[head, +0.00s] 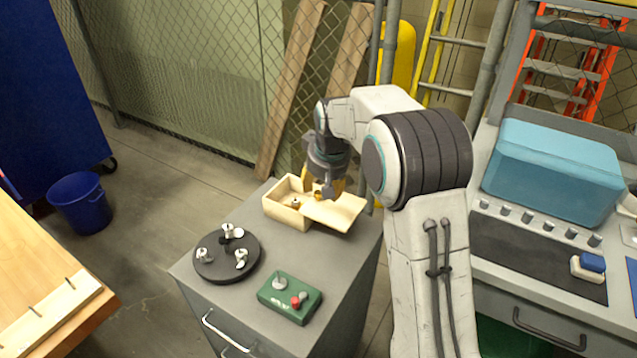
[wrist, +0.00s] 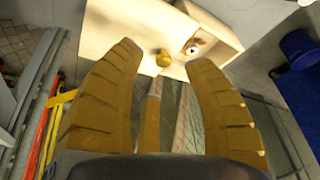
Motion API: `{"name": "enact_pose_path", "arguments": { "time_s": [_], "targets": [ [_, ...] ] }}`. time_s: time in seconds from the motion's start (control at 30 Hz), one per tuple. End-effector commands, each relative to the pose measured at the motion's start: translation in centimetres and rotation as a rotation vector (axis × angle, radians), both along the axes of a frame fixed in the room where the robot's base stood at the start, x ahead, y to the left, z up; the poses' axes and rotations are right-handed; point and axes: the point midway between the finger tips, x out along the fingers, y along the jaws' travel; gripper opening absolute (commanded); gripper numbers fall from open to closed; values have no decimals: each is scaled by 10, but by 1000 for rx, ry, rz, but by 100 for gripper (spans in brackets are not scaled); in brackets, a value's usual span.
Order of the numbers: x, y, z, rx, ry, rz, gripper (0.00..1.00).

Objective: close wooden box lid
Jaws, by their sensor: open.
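A pale wooden box (head: 283,217) stands on the grey cabinet. Its left part is uncovered, and a small pale thing (head: 295,204) lies inside; it also shows in the wrist view (wrist: 194,47). The flat wooden lid (head: 336,212) is offset to the right of the box, leaving part of the opening bare. A brass knob (head: 318,195) is on the lid; in the wrist view, the knob (wrist: 163,58) appears between my fingertips. My gripper (wrist: 165,62) is open over the lid, its yellow fingers on either side of the knob. I cannot tell whether they touch it.
On the cabinet top (head: 225,286), a black round plate (head: 227,260) with metal fittings and a green button box (head: 290,298) stand in front of the wooden box. A bench with a blue case (head: 550,175) is at right. A blue bucket (head: 80,203) is at left.

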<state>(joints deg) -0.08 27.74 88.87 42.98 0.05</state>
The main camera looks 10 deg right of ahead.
Motion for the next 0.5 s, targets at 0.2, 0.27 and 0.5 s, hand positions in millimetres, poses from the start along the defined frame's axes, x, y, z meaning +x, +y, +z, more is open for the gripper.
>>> {"name": "enact_pose_path", "arguments": {
  "time_s": [0.2, 0.27, 0.5],
  "targets": [
    [17, 0, 1, 0, -34, -1, 47],
    [20, 0, -4, 0, -36, -1, 47],
    [31, 0, -32, 0, -34, -1, 47]
  ]
}}
